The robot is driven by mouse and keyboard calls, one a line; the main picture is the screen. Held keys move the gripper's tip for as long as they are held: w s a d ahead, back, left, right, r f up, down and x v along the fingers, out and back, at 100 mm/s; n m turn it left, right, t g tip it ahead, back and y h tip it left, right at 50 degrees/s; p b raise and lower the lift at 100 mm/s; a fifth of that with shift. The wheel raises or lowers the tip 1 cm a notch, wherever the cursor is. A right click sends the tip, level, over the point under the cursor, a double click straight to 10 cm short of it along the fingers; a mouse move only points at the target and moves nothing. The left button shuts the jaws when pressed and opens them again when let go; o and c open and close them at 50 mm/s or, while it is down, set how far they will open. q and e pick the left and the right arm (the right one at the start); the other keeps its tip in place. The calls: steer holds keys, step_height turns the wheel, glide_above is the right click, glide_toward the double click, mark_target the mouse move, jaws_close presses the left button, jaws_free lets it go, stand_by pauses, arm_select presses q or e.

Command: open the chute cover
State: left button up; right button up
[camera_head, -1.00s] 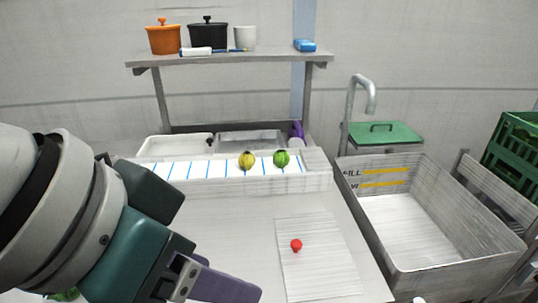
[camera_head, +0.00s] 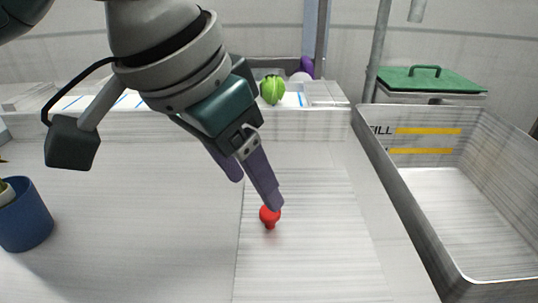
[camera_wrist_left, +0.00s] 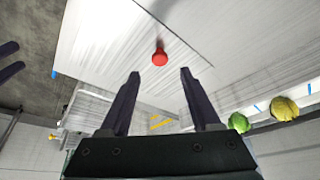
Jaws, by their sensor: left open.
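A pale ribbed panel (camera_head: 310,262) lies on the worktop and bears a small red knob (camera_head: 270,216); I take it to be the chute cover. It lies flat. My left gripper (camera_head: 257,192) points down at the knob with its two purple fingers apart. In the head view one fingertip overlaps the knob's top; contact cannot be told. In the left wrist view the knob (camera_wrist_left: 160,57) shows just beyond and between the open fingertips, with nothing held. Two dark fingers at the left edge of that view appear to be my right gripper (camera_wrist_left: 19,55), spread apart.
A green vegetable (camera_head: 272,89) sits on the marked ledge at the back. A blue pot (camera_head: 25,215) stands at left. The worktop around the panel is clear.

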mark_target(265, 213)
arm_select(q)
steer(key=b+x, duration=0.1)
steer(key=x, duration=0.5)
steer(key=shift+f, duration=0.1)
jaws_close()
stand_by(0.3)
stand_by(0.9)
